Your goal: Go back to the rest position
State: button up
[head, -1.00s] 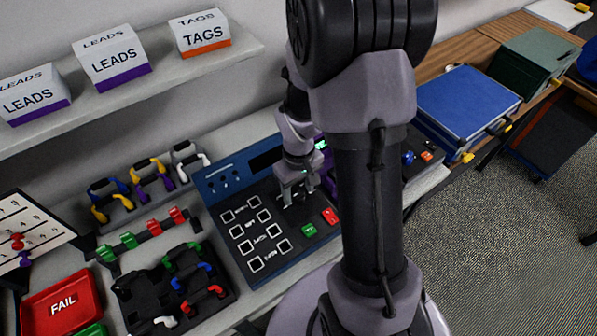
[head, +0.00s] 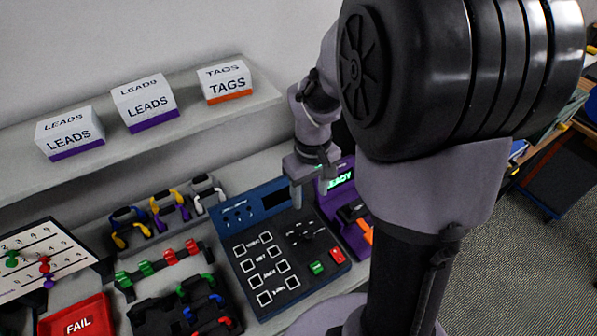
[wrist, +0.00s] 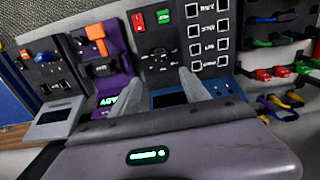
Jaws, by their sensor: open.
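My gripper (head: 311,177) is raised above the back edge of the blue tester panel (head: 262,205), which has a black face with white squares and green and red buttons. Its fingers are apart with nothing between them. In the wrist view my gripper (wrist: 158,92) shows two grey fingers spread over the panel's dark display, with the panel's knob and buttons beyond. My arm hides part of the bench to the right in the head view.
A purple device (head: 352,208) with a lit green screen stands right of the panel. Cable racks (head: 165,215), a black cable tray (head: 185,312) and a red FAIL bin (head: 75,322) lie to the left. A shelf (head: 190,105) with labelled boxes runs behind.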

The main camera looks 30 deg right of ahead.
jog(key=s+a+r+m+t+y+b, duration=0.2)
jog(key=s+a+m+t+b, duration=0.3)
jog(key=s+a+b, duration=0.6)
jog(key=a+r, duration=0.1)
jog(key=a, duration=0.2)
jog(key=shift+s+a+t, duration=0.3)
jog(key=shift+t, duration=0.1)
jog(key=shift+d, duration=0.15)
